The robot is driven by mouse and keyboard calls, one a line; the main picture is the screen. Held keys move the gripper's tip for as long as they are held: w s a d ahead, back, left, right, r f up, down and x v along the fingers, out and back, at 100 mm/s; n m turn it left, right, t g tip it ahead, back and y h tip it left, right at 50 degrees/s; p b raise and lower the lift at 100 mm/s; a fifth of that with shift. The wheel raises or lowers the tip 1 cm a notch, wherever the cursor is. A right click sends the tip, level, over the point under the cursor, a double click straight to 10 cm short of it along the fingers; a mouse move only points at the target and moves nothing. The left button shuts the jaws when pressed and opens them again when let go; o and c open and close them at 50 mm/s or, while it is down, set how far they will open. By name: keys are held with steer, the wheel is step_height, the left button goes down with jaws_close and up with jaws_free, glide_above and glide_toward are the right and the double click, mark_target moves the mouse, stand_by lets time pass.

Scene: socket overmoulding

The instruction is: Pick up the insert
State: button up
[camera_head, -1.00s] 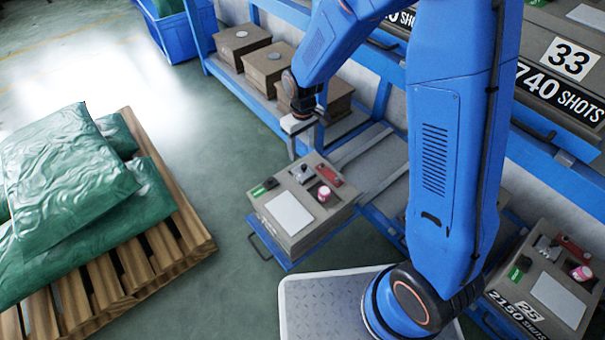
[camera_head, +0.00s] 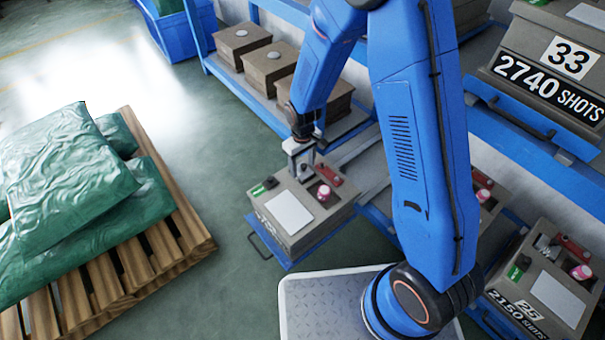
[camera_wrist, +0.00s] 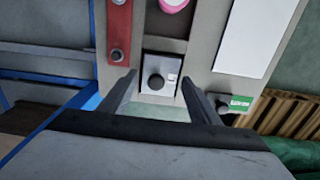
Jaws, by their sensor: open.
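The insert, seen as a small metal block with a dark round knob (camera_wrist: 159,72), sits on top of a grey-brown mould box (camera_head: 318,218). My gripper (camera_head: 303,172) is over the box top, pointing down, and hides most of the insert in the head view. In the wrist view my gripper (camera_wrist: 158,84) is open, with one finger to each side of the block and slightly short of it. I cannot tell whether the fingers reach down beside it.
A red part (camera_head: 331,176), a pink-topped cylinder (camera_head: 323,193), a green tag (camera_head: 264,187) and a white plate (camera_head: 289,212) are on the same box. A blue rack (camera_head: 228,83) holds more boxes behind. A pallet (camera_head: 170,250) with green sacks stands left.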

steer(key=shift+f, duration=0.6)
steer(key=c, duration=1.3)
steer(key=shift+c, duration=0.2)
steer(key=shift+r, duration=0.15)
